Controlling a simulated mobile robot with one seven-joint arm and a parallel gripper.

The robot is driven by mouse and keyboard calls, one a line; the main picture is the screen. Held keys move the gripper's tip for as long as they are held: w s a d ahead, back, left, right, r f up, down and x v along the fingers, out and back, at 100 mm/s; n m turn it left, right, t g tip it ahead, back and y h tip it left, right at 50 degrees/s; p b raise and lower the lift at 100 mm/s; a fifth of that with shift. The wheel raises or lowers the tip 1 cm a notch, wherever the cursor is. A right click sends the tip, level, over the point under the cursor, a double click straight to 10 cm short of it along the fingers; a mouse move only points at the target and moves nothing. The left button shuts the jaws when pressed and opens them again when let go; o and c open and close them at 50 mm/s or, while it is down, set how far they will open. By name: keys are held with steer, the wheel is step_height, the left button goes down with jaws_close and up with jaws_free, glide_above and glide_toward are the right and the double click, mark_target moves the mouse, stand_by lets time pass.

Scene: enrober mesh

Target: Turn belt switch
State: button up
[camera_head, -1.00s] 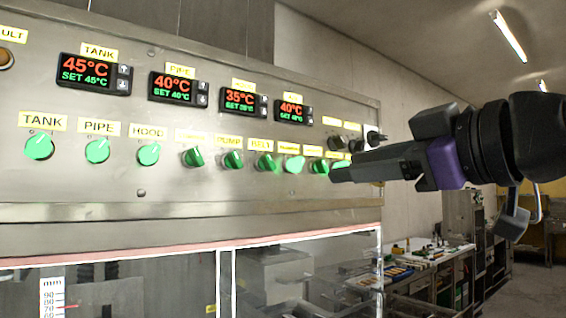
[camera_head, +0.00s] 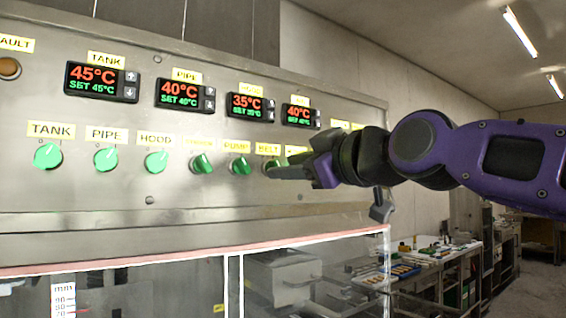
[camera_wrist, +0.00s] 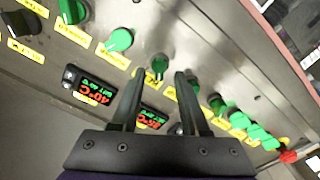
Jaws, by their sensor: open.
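The belt switch (camera_head: 270,166) is a green knob under a yellow BELT label (camera_head: 268,149) on the steel control panel. In the head view my gripper's fingers reach it from the right and partly cover it. In the wrist view the panel appears upside down, and a green knob that appears to be the belt switch (camera_wrist: 160,64) lies between the tips of my gripper (camera_wrist: 161,73). The fingers are open, one on each side of it. I cannot tell whether they touch it. My gripper also shows in the head view (camera_head: 278,172).
The pump switch (camera_head: 238,165) sits close to the left, with several more green knobs along the row. Temperature displays (camera_head: 252,106) are above. Below the panel is a clear-fronted enclosure (camera_head: 130,295). A bench with tools (camera_head: 425,260) stands at the right.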

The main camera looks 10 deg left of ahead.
steer(key=shift+x, duration=1.15)
steer(key=shift+d, duration=0.1)
steer(key=shift+c, duration=0.2)
jaws_close()
